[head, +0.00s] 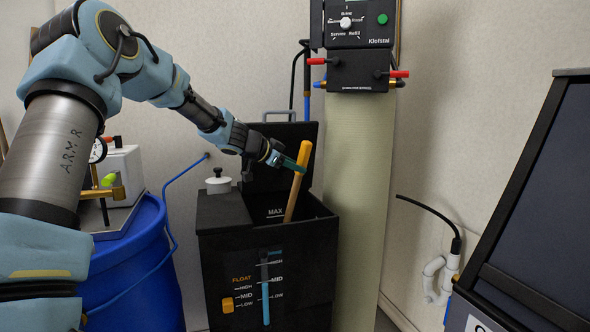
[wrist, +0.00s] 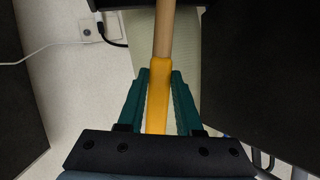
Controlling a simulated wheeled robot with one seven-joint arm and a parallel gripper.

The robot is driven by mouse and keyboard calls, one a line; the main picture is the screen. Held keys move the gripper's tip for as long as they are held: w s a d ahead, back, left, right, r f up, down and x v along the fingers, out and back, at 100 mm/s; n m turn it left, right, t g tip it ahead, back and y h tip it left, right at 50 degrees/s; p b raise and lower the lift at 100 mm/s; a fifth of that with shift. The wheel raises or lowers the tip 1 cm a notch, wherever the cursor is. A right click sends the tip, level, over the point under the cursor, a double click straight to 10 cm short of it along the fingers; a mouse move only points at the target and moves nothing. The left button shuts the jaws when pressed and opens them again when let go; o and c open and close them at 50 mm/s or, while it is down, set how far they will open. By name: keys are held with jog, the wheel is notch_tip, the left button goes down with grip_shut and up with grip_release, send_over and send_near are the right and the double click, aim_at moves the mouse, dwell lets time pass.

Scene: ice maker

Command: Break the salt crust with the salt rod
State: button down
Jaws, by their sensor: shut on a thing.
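The salt rod (head: 297,185) is a long stick with a yellow-orange grip at its upper end and a wooden shaft. It leans slightly, and its lower part goes down into the open black brine tank (head: 268,268). My gripper (head: 287,163) is shut on the rod's yellow upper part, above the tank's opening. In the wrist view the teal fingers (wrist: 160,95) lie on both sides of the yellow grip (wrist: 158,85), and the wooden shaft (wrist: 164,30) runs away from me. The rod's lower end and the salt crust are hidden inside the tank.
The tank's raised black lid (head: 285,140) stands behind the rod. A white knobbed cap (head: 218,181) sits on the tank's left top. A tall cream cylinder (head: 358,170) with a control head stands behind right. A blue drum (head: 130,265) is at left, a dark machine (head: 540,200) at right.

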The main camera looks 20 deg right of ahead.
jog(key=shift+f+b, duration=2.2)
jog(key=shift+b, duration=0.5)
jog(key=shift+f+b, duration=1.5)
jog(key=shift+b, duration=1.15)
jog(key=shift+r+p, duration=2)
jog(key=shift+r, duration=3)
jog(key=shift+r, duration=0.1)
notch_tip(320, 180, up, 10)
jog(key=p, duration=0.5)
send_over(295, 189)
jog(key=s, duration=0.2)
jog(key=shift+w+a, duration=0.2)
jog(key=shift+a, duration=0.15)
